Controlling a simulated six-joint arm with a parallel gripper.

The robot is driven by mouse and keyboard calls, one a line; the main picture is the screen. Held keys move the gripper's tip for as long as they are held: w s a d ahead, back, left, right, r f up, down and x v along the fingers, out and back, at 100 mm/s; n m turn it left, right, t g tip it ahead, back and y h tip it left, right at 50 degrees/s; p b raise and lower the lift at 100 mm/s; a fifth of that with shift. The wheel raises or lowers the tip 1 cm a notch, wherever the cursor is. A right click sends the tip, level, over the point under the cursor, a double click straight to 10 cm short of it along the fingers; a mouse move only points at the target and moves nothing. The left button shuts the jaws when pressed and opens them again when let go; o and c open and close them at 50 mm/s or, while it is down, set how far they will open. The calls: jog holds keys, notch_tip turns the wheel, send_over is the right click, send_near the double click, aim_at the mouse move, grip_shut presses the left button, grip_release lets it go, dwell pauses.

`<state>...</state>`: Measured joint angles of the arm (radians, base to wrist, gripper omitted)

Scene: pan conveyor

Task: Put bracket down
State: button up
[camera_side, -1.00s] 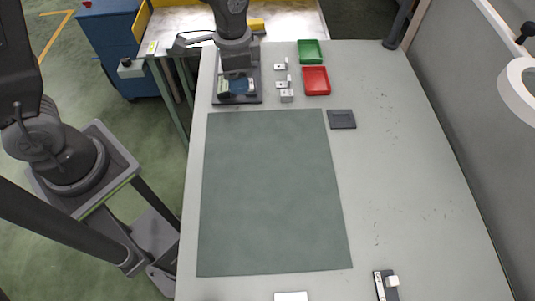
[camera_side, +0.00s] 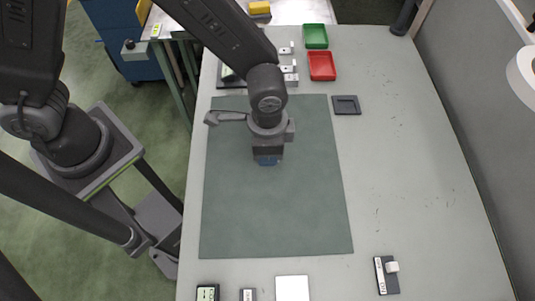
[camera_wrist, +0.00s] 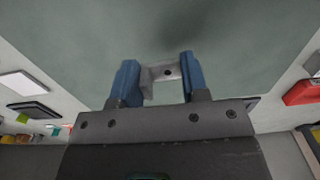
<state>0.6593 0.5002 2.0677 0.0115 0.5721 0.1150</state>
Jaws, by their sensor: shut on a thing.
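My gripper (camera_side: 268,161) is over the upper middle of the dark green mat (camera_side: 240,215), pointing down. In the wrist view its two blue fingers (camera_wrist: 159,80) are shut on a small grey metal bracket (camera_wrist: 163,72) with a dark hole in it. The bracket sits between the fingertips, with the mat behind it. In the side view the bracket is hidden by the gripper. I cannot tell exactly how high it is above the mat.
A green tray (camera_side: 315,37) and a red tray (camera_side: 321,66) stand at the back, beside several small metal parts (camera_side: 287,68). A dark square holder (camera_side: 346,105) lies right of the mat. A small device (camera_side: 386,275) and a white card (camera_side: 292,289) lie in front. The table's right side is clear.

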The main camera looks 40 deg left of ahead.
jog(key=shift+f, duration=2)
jog(key=shift+f, duration=0.1)
jog(key=o, duration=1)
